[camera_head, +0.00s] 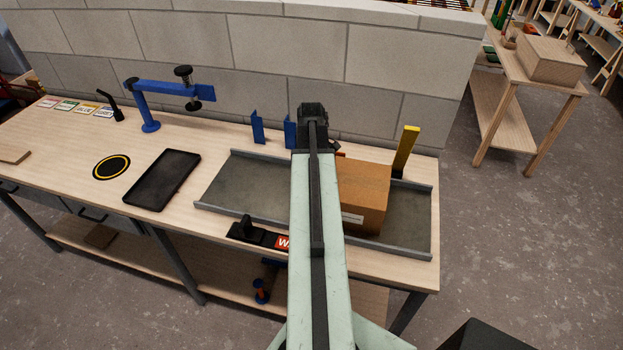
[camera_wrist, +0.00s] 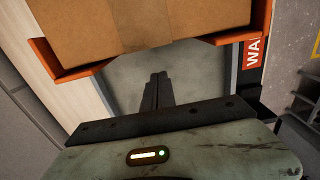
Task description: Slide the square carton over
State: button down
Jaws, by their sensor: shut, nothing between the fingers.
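The square carton (camera_head: 364,196) is a brown cardboard box with tape and a white label. It sits in a shallow grey metal tray (camera_head: 222,184), right of my arm, which hides part of its left side. In the wrist view the carton (camera_wrist: 140,22) fills the top, with orange angled pieces (camera_wrist: 48,58) at its two near corners. My gripper (camera_wrist: 158,76) is shut and empty, its dark fingers pointing at the carton's near face with a visible gap over the grey tray floor. The fingertips are hidden in the head view.
Two blue uprights (camera_head: 257,127) stand behind the tray and a yellow post (camera_head: 405,152) at its back right. A black tray (camera_head: 163,180) and a blue clamp stand (camera_head: 148,118) are at left. A block wall (camera_head: 290,65) rises behind. The tray's left part looks empty.

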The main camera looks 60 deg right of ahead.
notch_tip(320, 180, down, 7)
jog(key=b, duration=0.5)
jog(key=shift+r, duration=0.15)
jog(key=s, duration=0.1)
jog(key=s+d+r+p, duration=0.1)
jog(key=s, duration=0.1)
jog(key=shift+r, duration=0.2)
jog(key=shift+s+d, duration=0.1)
jog(key=shift+s, duration=0.3)
